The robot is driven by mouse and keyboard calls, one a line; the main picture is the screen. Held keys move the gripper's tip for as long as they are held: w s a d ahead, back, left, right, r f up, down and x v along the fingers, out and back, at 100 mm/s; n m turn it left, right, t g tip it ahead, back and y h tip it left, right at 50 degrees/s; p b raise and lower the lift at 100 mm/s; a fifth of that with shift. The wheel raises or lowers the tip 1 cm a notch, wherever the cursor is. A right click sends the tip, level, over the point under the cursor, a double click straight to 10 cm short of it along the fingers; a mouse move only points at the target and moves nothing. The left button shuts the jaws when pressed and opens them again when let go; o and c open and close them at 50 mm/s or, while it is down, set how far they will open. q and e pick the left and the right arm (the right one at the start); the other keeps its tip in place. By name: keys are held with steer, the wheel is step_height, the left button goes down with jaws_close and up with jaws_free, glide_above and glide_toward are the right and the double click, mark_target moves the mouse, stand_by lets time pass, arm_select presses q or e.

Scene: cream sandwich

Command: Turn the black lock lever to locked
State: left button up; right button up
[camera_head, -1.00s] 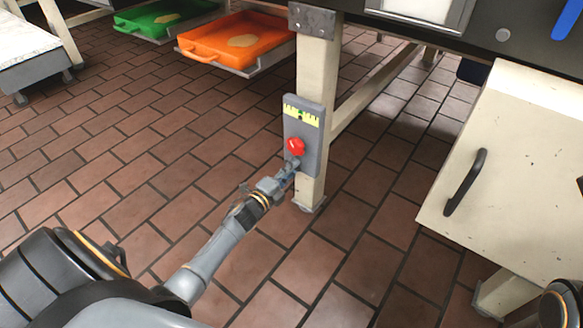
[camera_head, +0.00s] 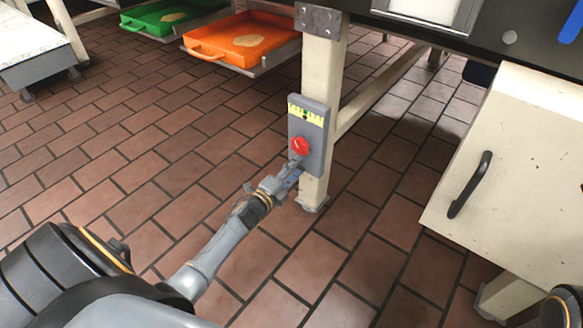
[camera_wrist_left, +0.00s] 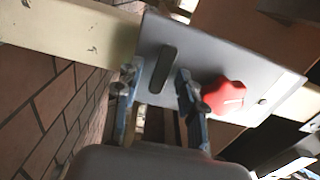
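The black lock lever (camera_wrist_left: 165,68) is a short dark bar on the grey panel (camera_wrist_left: 205,60). In the left wrist view it lies between the two fingers of my left gripper (camera_wrist_left: 159,75), with a finger on each side. The fingers look open around it; contact is not clear. A red knob (camera_wrist_left: 223,95) sits on the panel just right of the right finger. In the head view the grey panel (camera_head: 319,146) is on a cream table leg, with the red knob (camera_head: 300,146) above my left gripper (camera_head: 294,171), which hides the lever. My right gripper is out of view.
A yellow-green scale label (camera_head: 305,113) tops the panel. An orange tray (camera_head: 215,43) and a green tray (camera_head: 150,20) sit on low shelves behind left. A cream cabinet (camera_head: 520,190) with a black handle stands to the right. The brick floor left of the leg is clear.

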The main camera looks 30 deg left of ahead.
arm_select(q)
steer(key=s, duration=1.2)
steer(key=shift+a, duration=0.45)
